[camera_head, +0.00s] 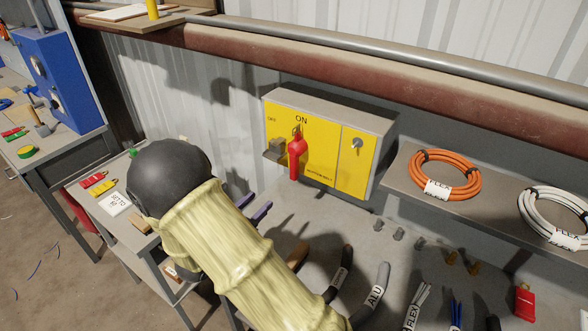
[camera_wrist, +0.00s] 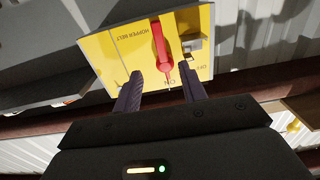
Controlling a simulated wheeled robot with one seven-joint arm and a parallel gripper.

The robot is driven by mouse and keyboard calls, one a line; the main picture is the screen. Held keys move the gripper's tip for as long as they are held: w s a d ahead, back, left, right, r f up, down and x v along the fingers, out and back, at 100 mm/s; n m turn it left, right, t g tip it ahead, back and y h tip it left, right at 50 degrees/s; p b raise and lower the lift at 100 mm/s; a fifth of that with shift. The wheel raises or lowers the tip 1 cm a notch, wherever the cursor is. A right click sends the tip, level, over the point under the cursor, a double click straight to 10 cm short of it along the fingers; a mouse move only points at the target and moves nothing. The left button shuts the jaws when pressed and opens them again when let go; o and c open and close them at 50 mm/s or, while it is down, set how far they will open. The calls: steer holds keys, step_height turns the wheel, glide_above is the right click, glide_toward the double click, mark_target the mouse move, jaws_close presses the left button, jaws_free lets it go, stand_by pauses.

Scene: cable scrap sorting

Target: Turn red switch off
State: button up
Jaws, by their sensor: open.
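The red switch (camera_head: 297,155) is a red handle on the front of a yellow-faced control box (camera_head: 348,155). Its upper end is by the ON label; the OFF label is to the left. My gripper (camera_head: 258,199) is below and left of the switch, its purple fingers apart and empty. In the upside-down wrist view, the red switch (camera_wrist: 159,42) lies between the directions of the two fingers of my gripper (camera_wrist: 164,80). I cannot tell any contact there.
A grey latch-like block (camera_head: 275,150) juts out left of the switch. A small knob (camera_head: 356,144) is on the right panel. A red-brown beam (camera_head: 400,85) runs above the box. An orange cable coil (camera_head: 444,174) lies on a shelf to the right.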

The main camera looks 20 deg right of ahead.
mark_target(292, 170)
steer(key=shift+r, duration=0.1)
steer(key=p+x, duration=0.4)
steer(key=x, duration=1.3)
steer(key=shift+d+r, duration=0.1)
steer(key=shift+d, duration=0.15)
jaws_close()
